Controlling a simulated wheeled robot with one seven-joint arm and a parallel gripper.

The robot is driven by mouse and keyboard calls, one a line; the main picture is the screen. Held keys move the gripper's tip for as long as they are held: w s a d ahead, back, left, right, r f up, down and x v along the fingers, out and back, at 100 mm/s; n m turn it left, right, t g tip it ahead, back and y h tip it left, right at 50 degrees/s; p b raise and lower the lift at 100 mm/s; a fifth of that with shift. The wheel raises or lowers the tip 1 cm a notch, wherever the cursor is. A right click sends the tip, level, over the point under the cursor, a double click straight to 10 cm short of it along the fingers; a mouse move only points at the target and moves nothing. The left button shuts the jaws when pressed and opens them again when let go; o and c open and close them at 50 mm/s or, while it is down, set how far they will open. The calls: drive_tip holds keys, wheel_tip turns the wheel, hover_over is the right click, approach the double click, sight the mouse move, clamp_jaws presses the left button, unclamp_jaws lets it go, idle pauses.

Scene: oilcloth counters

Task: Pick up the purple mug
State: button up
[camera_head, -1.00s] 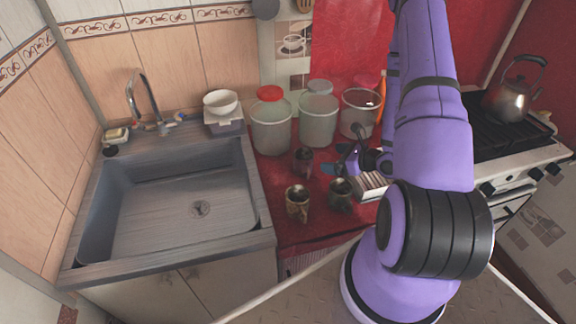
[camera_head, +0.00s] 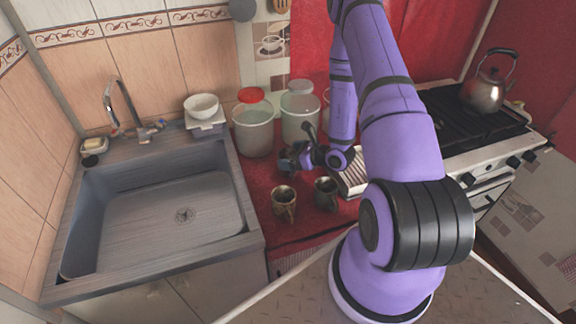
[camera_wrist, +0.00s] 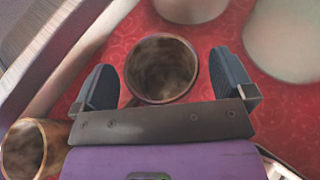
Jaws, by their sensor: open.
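No mug looks clearly purple. A dark mug with a brownish rim and a mottled inside (camera_wrist: 162,68) stands upright between the two fingers of my gripper (camera_wrist: 164,62) in the wrist view. The fingers are open, one on each side, with a gap on both sides. In the head view my gripper (camera_head: 297,156) is at the rearmost mug (camera_head: 286,167) and hides part of it. A brown mug (camera_head: 284,207) and a dark greyish mug (camera_head: 326,194) stand nearer the front. One mug also shows at the lower left of the wrist view (camera_wrist: 24,150).
Large canisters (camera_head: 253,130) stand behind the mugs on the red counter (camera_head: 262,175). The grey sink (camera_head: 150,215) lies to the left. A striped object (camera_head: 352,176) sits right of the mugs, and the stove with a kettle (camera_head: 484,93) is farther right.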

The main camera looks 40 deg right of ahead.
drive_tip(key=shift+w, duration=0.15)
drive_tip(key=shift+c, duration=0.2)
drive_tip(key=c, duration=1)
drive_tip(key=shift+c, duration=0.2)
wheel_tip(320, 180, up, 10)
